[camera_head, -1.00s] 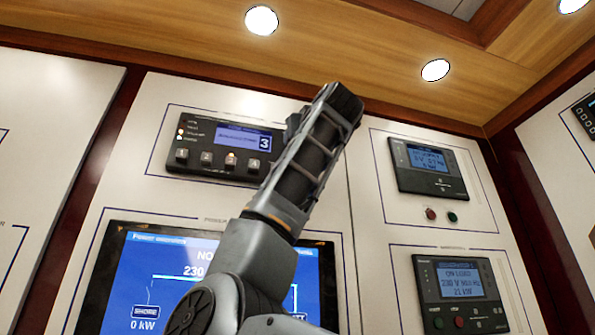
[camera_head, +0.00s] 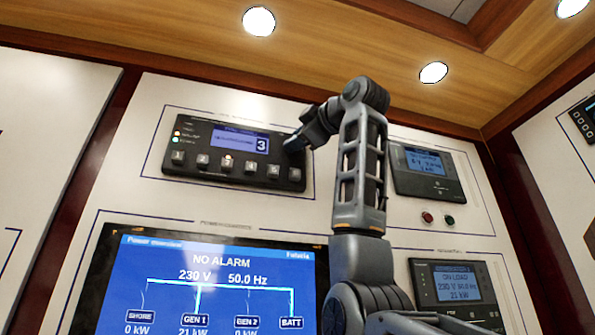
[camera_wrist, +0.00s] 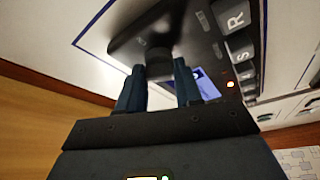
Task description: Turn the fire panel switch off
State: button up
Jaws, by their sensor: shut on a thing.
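A dark panel (camera_head: 215,168) with a small blue display showing 3 and a row of grey keys is on the white wall; it also shows close up in the wrist view (camera_wrist: 215,22). At its right end is a dark round switch knob (camera_wrist: 158,58). My gripper (camera_wrist: 159,80) is at this knob, with one finger on either side, shut on it. In the head view my gripper (camera_head: 300,142) reaches the panel's right end from the right and hides most of the knob. The knob's pointer direction cannot be made out.
A large screen (camera_head: 205,285) reading NO ALARM is below the panel. Two smaller dark units, upper (camera_head: 428,170) and lower (camera_head: 455,293), are at the right, partly behind my arm. Red (camera_head: 427,217) and green (camera_head: 449,219) buttons lie between them.

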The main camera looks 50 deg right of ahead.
jog(key=shift+r+n+g+y+p, duration=0.1)
jog(key=shift+n+g+y+p, duration=0.3)
jog(key=shift+n, duration=0.85)
jog(key=shift+r+n+g+y+p, duration=0.1)
jog(key=shift+n+g+p, duration=0.4)
jog(key=shift+n+p, duration=0.55)
jog(key=shift+f+n, duration=0.1)
jog(key=shift+n, duration=0.4)
jog(key=o, duration=1)
jog(key=shift+o, duration=0.2)
jog(key=shift+s, duration=0.1)
jog(key=b+v, duration=0.2)
jog(key=v, duration=0.5)
jog(key=shift+s+b, duration=0.3)
jog(key=shift+b, duration=0.1)
jog(key=shift+a, duration=0.1)
